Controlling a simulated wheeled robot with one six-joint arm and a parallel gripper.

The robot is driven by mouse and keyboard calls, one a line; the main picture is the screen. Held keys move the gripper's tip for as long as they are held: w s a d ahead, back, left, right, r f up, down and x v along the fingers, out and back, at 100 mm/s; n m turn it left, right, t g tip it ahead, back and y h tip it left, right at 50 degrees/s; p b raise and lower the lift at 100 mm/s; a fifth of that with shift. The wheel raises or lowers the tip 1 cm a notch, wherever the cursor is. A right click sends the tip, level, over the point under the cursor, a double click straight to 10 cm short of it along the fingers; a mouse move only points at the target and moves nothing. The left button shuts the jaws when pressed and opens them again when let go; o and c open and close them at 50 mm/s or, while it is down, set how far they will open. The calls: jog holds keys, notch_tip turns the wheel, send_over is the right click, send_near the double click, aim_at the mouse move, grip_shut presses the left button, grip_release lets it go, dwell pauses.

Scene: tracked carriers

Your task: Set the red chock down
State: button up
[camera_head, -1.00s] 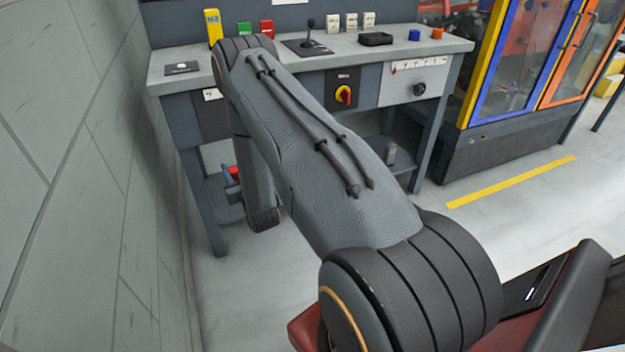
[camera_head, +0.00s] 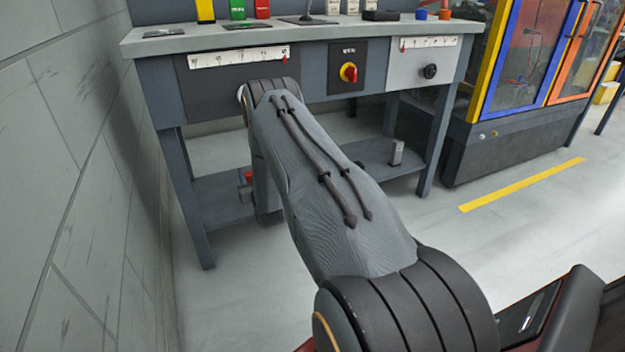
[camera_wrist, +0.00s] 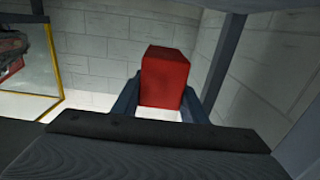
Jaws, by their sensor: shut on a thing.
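The red chock (camera_wrist: 165,78) shows in the wrist view as a plain red block. It sits between the two dark blue-grey fingers of my gripper (camera_wrist: 160,98), which is shut on it.
The bench top carries yellow, green and red boxes (camera_head: 237,9) and a joystick. A grey item (camera_head: 397,152) stands on the shelf's right end. A block wall (camera_head: 70,180) runs along the left. A glass-doored cabinet (camera_head: 520,70) stands right. The floor before the bench is clear.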

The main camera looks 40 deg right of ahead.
jog(key=shift+w+d+f+b, duration=0.2)
jog(key=shift+d+f+b, duration=0.1)
jog(key=shift+f, duration=0.3)
notch_tip(320, 180, down, 9)
jog(key=b, duration=0.4)
jog(key=shift+a+f, duration=0.1)
jog(key=shift+f, duration=0.05)
jog(key=o, duration=1.4)
jog(key=shift+f, duration=0.1)
jog(key=shift+s, duration=0.25)
jog(key=p+v, duration=0.5)
jog(key=v, duration=0.6)
jog(key=shift+s, duration=0.3)
jog(key=shift+a, duration=0.15)
